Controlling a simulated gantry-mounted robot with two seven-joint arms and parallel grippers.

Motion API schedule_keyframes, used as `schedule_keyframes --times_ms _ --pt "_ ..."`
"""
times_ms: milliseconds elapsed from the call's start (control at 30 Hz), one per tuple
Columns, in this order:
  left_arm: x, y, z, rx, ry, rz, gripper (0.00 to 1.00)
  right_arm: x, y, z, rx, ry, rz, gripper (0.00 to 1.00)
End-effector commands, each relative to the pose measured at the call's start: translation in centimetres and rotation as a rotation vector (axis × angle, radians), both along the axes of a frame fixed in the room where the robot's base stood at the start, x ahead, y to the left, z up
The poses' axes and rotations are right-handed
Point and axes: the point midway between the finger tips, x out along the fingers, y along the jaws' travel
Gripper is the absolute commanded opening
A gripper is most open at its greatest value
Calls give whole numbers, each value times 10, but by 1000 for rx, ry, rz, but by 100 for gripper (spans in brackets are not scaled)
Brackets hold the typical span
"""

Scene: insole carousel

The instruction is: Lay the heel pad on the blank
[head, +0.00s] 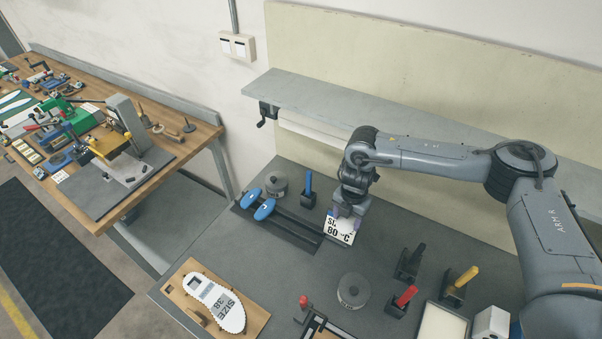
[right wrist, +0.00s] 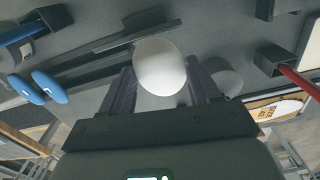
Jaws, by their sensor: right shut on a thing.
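My right gripper (head: 348,208) is low over the grey bench, beside the black rails. In the right wrist view its two fingers (right wrist: 162,88) are shut on a smooth, white, rounded piece, which I take for the heel pad (right wrist: 160,66). The fingers hide the pad's sides, and I cannot make it out clearly in the head view. The blank (head: 222,304), a white sole shape marked SIZE 38, lies on a wooden board (head: 252,318) at the front left of the bench, apart from the gripper. My left gripper is not in view.
A grey disc (head: 353,291), a red-handled tool (head: 403,300) and a yellow-handled tool (head: 460,283) stand in front. A shelf (head: 400,119) runs behind.

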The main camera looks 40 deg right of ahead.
Motion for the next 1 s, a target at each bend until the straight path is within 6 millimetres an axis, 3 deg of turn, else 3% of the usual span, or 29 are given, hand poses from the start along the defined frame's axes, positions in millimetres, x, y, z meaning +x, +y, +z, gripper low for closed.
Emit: schedule_keyframes --times_ms 133,233,467,533,700,1000 --pt "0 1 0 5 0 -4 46 -1 6 4 3 -2 21 34" --pt "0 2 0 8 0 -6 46 6 24 6 8 -7 57 34" --pt "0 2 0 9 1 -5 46 39 97 12 21 -20 122 34" --pt "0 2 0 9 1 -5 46 49 124 15 23 -21 36 34" --pt "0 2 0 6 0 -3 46 63 168 20 26 -16 -267 34" --pt "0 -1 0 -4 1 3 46 75 211 26 22 -3 -891 34"
